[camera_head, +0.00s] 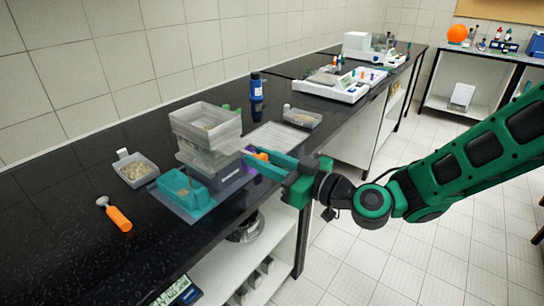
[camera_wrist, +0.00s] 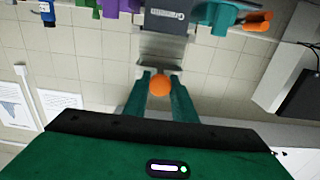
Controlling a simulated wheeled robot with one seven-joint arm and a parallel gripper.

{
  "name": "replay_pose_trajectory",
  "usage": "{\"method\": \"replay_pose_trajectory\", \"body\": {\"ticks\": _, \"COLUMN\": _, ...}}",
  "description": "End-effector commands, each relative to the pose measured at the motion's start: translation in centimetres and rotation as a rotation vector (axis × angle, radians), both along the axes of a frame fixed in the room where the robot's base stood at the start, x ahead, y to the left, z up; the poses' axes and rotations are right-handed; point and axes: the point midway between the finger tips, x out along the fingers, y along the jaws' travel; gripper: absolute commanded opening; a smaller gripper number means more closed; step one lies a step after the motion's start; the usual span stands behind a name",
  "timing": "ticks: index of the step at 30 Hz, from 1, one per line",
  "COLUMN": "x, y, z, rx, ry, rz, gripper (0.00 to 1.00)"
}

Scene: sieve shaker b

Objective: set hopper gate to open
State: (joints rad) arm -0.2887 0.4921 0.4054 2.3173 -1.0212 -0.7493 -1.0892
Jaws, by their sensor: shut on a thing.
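The sieve shaker is a stack of translucent grey trays on a dark grey base (camera_head: 225,177), with the hopper-like top tray (camera_head: 205,122) above. An orange knob (camera_head: 261,156) is on its right side, and it also shows in the wrist view (camera_wrist: 160,85) at the end of a grey plate (camera_wrist: 160,48). I take the knob and plate for the hopper gate's handle. My gripper (camera_head: 266,160) is shut on the orange knob, with a green finger on either side of it in the wrist view. The gate's opening is hidden, so its position cannot be told.
A tray of grains (camera_head: 135,169) and an orange-handled tool (camera_head: 117,217) lie left. A blue bottle (camera_head: 256,88) and another small tray (camera_head: 302,117) stand behind. Floor right of the bench is clear.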

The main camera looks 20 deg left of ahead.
Motion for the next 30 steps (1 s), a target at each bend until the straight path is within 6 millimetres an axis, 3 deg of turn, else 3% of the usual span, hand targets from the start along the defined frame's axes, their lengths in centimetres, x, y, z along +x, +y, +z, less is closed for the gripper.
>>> {"method": "replay_pose_trajectory", "body": {"ticks": 6, "x": 0.1, "y": -0.3, "z": -0.2, "rx": -0.004, "ry": 0.004, "rz": -0.004, "gripper": 0.0}}
{"method": "replay_pose_trajectory", "body": {"ticks": 7, "x": 0.1, "y": -0.3, "z": -0.2, "rx": -0.004, "ry": 0.004, "rz": -0.004, "gripper": 0.27}}
{"method": "replay_pose_trajectory", "body": {"ticks": 9, "x": 0.1, "y": -0.2, "z": -0.2, "rx": -0.004, "ry": 0.004, "rz": -0.003, "gripper": 0.42}}
{"method": "replay_pose_trajectory", "body": {"ticks": 20, "x": -0.2, "y": -0.2, "z": -0.1, "rx": -0.003, "ry": 0.004, "rz": 0.002, "gripper": 0.42}}
{"method": "replay_pose_trajectory", "body": {"ticks": 23, "x": -0.3, "y": -1.1, "z": -0.2, "rx": -0.004, "ry": 0.004, "rz": 0.001, "gripper": 0.42}}
{"method": "replay_pose_trajectory", "body": {"ticks": 30, "x": -1.2, "y": -5.3, "z": -0.3, "rx": -0.004, "ry": 0.007, "rz": -0.003, "gripper": 0.42}}
